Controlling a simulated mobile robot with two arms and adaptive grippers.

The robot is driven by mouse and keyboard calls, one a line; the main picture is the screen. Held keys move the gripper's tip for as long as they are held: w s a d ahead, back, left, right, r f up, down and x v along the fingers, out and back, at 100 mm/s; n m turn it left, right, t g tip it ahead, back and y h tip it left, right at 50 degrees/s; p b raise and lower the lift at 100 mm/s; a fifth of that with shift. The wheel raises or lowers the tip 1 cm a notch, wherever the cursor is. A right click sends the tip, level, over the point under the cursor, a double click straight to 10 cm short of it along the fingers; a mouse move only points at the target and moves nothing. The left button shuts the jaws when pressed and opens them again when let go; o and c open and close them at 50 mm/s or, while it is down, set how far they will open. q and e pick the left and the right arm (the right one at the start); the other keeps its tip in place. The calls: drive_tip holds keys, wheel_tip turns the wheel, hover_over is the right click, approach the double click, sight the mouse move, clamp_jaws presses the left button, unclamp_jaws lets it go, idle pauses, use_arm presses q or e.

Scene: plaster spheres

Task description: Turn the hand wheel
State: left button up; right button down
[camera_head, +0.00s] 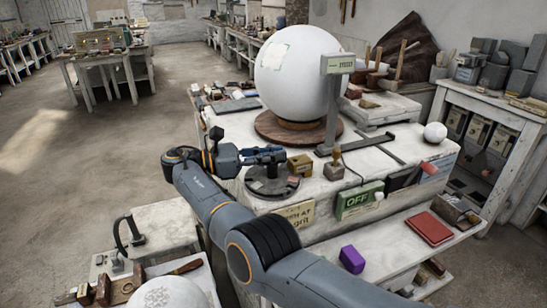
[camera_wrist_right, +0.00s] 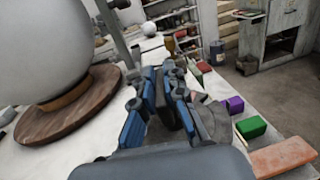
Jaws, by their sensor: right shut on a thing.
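The hand wheel (camera_head: 290,188) is a dark, round disc lying flat on the front left corner of the white workbench. My right gripper (camera_head: 262,156) is over the far edge of the wheel, with its arm reaching in from the lower right. In the wrist view, the blue-padded fingers of my right gripper (camera_wrist_right: 165,104) are shut on a dark upright piece, which appears to be the wheel's handle. Part of the grey wheel (camera_wrist_right: 212,122) shows to the right of the fingers. The fingers hide most of the handle. My left gripper is not in view.
A large white sphere (camera_head: 297,72) sits on a round wooden turntable (camera_head: 268,128) behind the wheel. A grey upright post (camera_head: 331,112) stands right of it. A wooden block (camera_head: 300,165), a stamp (camera_head: 334,166) and a green OFF sign (camera_head: 358,200) are close to the wheel.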

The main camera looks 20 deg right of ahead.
idle(0.3)
drive_tip(key=c, duration=1.4)
unclamp_jaws()
drive_tip(key=shift+r, duration=0.1)
wheel_tip(320, 180, up, 10)
drive_tip(key=shift+f, duration=0.1)
